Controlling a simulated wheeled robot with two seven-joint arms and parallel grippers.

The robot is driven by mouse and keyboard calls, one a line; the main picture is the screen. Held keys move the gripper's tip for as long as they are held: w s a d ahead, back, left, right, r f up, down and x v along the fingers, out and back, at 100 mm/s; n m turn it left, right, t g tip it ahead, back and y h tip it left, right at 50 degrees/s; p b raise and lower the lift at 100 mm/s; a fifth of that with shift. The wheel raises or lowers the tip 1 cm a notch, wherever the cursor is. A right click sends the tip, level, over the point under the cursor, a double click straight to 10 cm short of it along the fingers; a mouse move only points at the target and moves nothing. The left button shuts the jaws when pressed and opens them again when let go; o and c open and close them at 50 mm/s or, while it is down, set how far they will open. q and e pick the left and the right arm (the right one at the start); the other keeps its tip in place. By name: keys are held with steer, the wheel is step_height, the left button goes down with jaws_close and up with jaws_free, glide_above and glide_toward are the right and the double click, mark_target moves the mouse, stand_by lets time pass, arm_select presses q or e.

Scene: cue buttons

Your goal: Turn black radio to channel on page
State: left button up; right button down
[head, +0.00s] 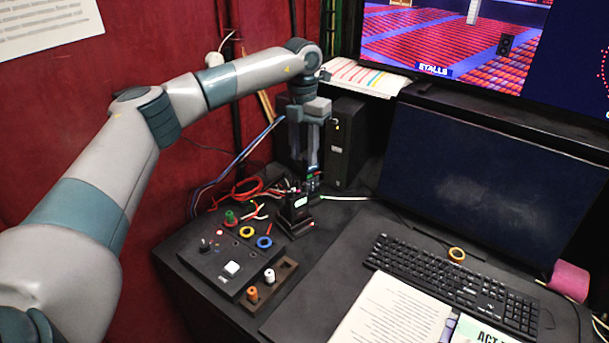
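The black radio (296,212) stands upright in its dark stand on the black desk, with a small pale green screen on its front. Its top, with small coloured parts, shows just under my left gripper (305,155). My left gripper points down with its two fingers apart and nothing visible between them. I cannot tell whether a fingertip touches the radio's top. A printed white page (392,312) lies on the desk at the front; its text is too small to read. A page with "ACT" (486,334) is partly cut off beside it. My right gripper is not in view.
A black cue panel (225,255) with buttons and coloured rings lies left of the radio. A wooden holder (272,283) with orange and white pieces is in front. A keyboard (455,285), dark monitor (480,180) and pink roll (569,280) are right. Red cables (250,187) lie behind.

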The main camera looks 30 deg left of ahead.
mark_target(304, 183)
arm_select(q)
step_height(304, 183, down, 8)
steer(key=p, duration=0.3)
steer(key=shift+d, duration=0.1)
steer(key=shift+f, duration=0.7)
jaws_close()
